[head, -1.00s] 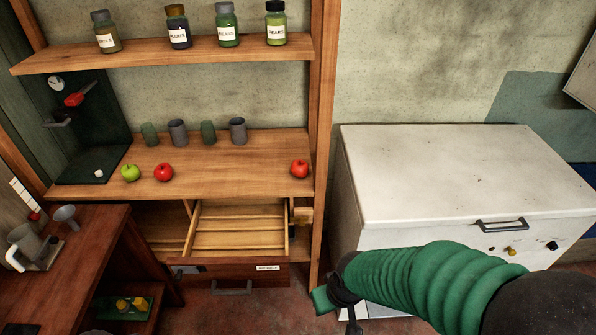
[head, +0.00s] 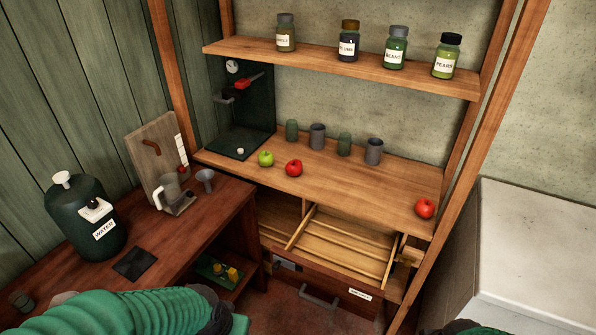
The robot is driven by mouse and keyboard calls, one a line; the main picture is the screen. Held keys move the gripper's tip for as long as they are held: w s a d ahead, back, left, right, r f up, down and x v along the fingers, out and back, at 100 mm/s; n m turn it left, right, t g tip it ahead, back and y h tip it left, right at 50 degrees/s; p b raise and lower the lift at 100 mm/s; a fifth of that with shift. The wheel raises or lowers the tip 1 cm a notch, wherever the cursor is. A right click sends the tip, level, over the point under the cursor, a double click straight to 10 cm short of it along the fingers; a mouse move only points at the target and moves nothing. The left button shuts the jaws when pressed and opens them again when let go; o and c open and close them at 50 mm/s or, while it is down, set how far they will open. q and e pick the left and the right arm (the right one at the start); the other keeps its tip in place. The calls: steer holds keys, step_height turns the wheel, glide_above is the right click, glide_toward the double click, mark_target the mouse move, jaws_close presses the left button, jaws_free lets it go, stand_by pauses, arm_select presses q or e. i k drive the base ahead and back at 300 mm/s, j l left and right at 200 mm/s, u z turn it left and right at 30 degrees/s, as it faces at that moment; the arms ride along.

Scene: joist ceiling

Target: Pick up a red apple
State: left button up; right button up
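One red apple (head: 294,168) sits on the wooden counter, just right of a green apple (head: 265,158). Another red apple (head: 425,209) sits at the counter's right end, close to the upright post. My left arm, in a green ribbed sleeve, crosses the bottom left. The visible part of my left gripper (head: 239,325) is at the bottom edge, well short of the apples; its fingers are mostly cut off. Only a dark bit, probably of my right arm, shows at the bottom right. I see no apple held.
A drawer (head: 340,245) stands open below the counter. Several cups line the counter's back, and labelled jars stand on the shelf (head: 340,66) above. A dark wooden table (head: 215,228) with a water container (head: 90,215) is at left. A white chest (head: 535,240) is at right.

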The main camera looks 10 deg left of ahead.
mark_target(293, 169)
steer(key=i+j, duration=0.15)
steer(key=i, duration=0.25)
steer(key=i+j, duration=0.2)
steer(key=i, duration=0.15)
steer(key=i+j, duration=0.15)
steer(key=i, duration=0.25)
steer(key=j+u, duration=0.05)
